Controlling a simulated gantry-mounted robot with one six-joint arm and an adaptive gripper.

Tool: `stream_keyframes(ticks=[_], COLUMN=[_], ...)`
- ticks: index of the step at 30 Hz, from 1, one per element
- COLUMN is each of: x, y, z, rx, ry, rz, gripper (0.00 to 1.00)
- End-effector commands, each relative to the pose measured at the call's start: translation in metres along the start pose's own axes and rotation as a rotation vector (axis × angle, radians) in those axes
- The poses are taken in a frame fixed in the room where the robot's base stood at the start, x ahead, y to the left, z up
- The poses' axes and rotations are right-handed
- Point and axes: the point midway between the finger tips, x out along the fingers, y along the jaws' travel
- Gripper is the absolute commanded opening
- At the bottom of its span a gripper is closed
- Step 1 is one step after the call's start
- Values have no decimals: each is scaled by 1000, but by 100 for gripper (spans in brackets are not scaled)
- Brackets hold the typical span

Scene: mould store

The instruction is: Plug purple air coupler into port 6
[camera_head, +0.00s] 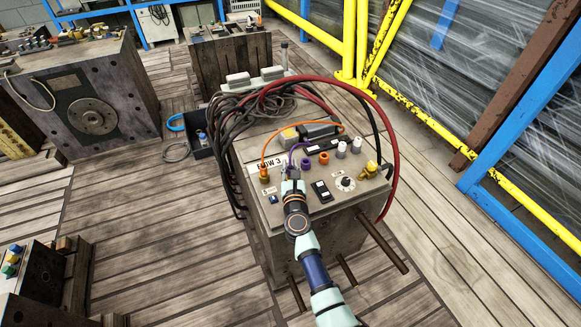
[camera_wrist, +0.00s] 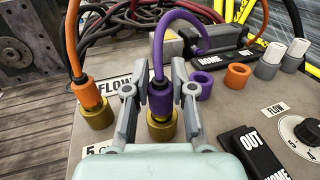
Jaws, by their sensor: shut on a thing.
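The purple air coupler (camera_wrist: 158,95) with its purple hose (camera_wrist: 160,45) is upright between the two grey fingers of my gripper (camera_wrist: 158,88), which is shut on it. Its lower end is at the mouth of a brass port (camera_wrist: 162,128), directly below. I cannot tell how deep it sits in the port. The number label of this port is hidden behind my gripper. In the head view my gripper (camera_head: 292,182) is over the front left of the block's top, and the purple hose (camera_head: 293,152) arcs up behind it.
An orange coupler (camera_wrist: 92,98) sits in the brass port to the left, near a label beginning with 5. A purple ring (camera_wrist: 202,86) and an orange ring (camera_wrist: 237,76) stand to the right. A black OUT/HOME switch (camera_wrist: 250,148) and a FLOW dial (camera_wrist: 308,130) are at right front.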

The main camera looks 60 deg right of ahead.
Motion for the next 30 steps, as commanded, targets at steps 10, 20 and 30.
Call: stream_keyframes(ticks=[10,20,30], x=[0,0,0], y=[0,0,0], z=[-5,-4,-4], rx=[0,-1,-1], ry=[2,1,1], rz=[0,0,0], gripper=[0,54,74])
